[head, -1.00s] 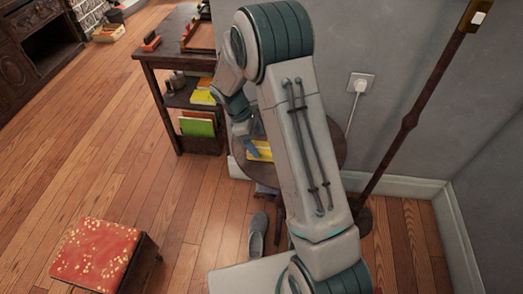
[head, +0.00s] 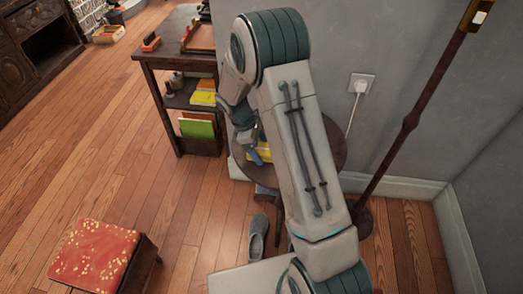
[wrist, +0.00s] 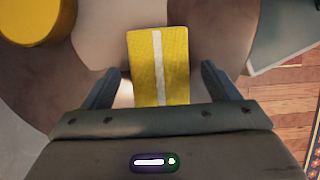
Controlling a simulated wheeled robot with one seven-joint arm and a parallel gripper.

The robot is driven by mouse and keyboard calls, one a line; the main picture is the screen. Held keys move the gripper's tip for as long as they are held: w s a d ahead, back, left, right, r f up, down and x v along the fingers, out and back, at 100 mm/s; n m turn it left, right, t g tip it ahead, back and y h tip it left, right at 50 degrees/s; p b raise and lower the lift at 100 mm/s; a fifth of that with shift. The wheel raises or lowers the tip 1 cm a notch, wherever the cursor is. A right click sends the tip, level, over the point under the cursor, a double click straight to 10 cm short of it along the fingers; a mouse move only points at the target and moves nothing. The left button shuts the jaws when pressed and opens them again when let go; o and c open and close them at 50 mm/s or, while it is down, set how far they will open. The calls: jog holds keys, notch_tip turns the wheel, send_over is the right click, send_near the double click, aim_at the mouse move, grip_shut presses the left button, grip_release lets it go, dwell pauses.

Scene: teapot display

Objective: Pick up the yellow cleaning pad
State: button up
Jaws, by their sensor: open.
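The yellow cleaning pad (wrist: 175,62) has a white stripe down its middle and lies on the round wooden table (head: 327,150). In the wrist view my gripper (wrist: 161,72) is open, with one finger on each side of the pad and visible gaps between. The pad's near end is hidden behind the gripper body. Whether the fingers are down at the pad's height I cannot tell. In the head view a bit of yellow (head: 266,150) shows beside my gripper (head: 251,154); my arm hides most of the tabletop.
A yellow round object (wrist: 38,20) sits at the upper left of the wrist view. A dark shelf desk (head: 178,98) with books stands left of the table. A floor lamp pole (head: 408,120) rises at right. A red stool (head: 95,255) and a grey shoe (head: 258,235) are on the floor.

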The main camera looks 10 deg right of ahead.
aim_at(260, 148)
jog(key=shift+c, duration=0.3)
jog(key=c, duration=1.1)
jog(key=shift+r, duration=0.65)
notch_tip(260, 148, up, 3)
jog(key=shift+r+p, duration=0.1)
jog(key=shift+p, duration=0.35)
jog(key=s+d+r, duration=0.2)
jog(key=s, duration=0.1)
jog(key=s+d+r, duration=0.2)
jog(key=s, duration=0.1)
jog(key=s+d+r+p, duration=0.1)
jog(key=s+d+r, duration=0.2)
jog(key=shift+s, duration=0.15)
